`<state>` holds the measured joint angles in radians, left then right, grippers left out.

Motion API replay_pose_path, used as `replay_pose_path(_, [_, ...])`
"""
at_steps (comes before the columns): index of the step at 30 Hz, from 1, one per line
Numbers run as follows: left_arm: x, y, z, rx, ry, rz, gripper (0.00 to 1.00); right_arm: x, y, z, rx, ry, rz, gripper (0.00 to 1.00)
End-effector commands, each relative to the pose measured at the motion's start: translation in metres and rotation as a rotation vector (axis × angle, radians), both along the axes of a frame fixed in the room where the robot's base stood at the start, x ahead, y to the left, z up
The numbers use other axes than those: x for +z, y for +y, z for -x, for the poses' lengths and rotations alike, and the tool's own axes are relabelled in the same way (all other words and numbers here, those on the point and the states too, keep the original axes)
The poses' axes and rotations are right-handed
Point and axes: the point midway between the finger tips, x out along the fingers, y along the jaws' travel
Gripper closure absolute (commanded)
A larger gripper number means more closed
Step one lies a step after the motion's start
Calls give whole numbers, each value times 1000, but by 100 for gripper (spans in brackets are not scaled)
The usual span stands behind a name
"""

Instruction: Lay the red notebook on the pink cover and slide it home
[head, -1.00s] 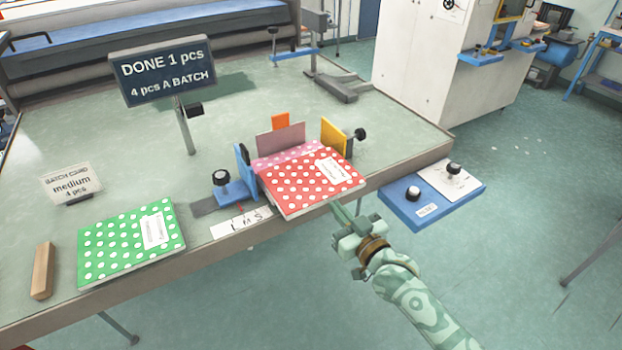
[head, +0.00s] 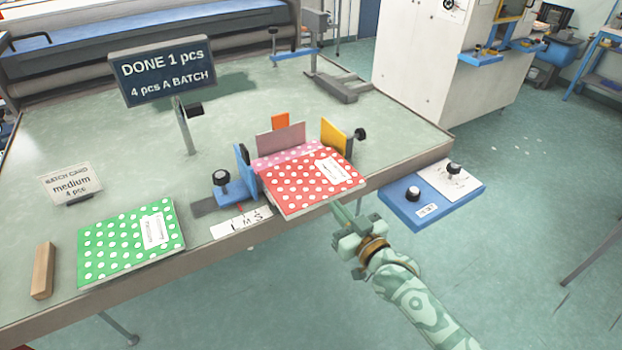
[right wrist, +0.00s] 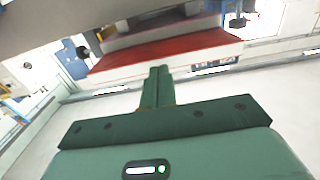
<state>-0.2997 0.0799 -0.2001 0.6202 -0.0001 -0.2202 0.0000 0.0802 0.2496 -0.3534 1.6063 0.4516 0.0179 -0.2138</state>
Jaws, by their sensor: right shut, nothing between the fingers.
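The red notebook (head: 305,188) with white dots and a white label lies on the pink dotted cover (head: 284,158), whose far strip shows beyond it. Both lie between a blue guide (head: 244,168) on the left and a yellow guide (head: 334,137) on the right, with a pinkish upright plate (head: 280,140) behind. My right gripper (head: 338,210) is shut and empty at the notebook's near edge; I cannot tell whether it touches. In the right wrist view the shut fingers (right wrist: 160,72) point at the red notebook's edge (right wrist: 165,50). My left gripper is out of view.
A green dotted notebook (head: 131,243) and a wooden bar (head: 43,271) lie at the left. A sign (head: 162,72) reading "DONE 1 pcs" stands behind. A batch card (head: 70,184) reads "medium 4 pcs". A blue panel with knobs (head: 431,195) sits at the table's right edge.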

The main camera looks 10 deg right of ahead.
Motion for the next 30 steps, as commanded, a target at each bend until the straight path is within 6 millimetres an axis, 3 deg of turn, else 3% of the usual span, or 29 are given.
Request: replay_pose_path(30, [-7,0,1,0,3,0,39,0,9,-24,0,0,1,100])
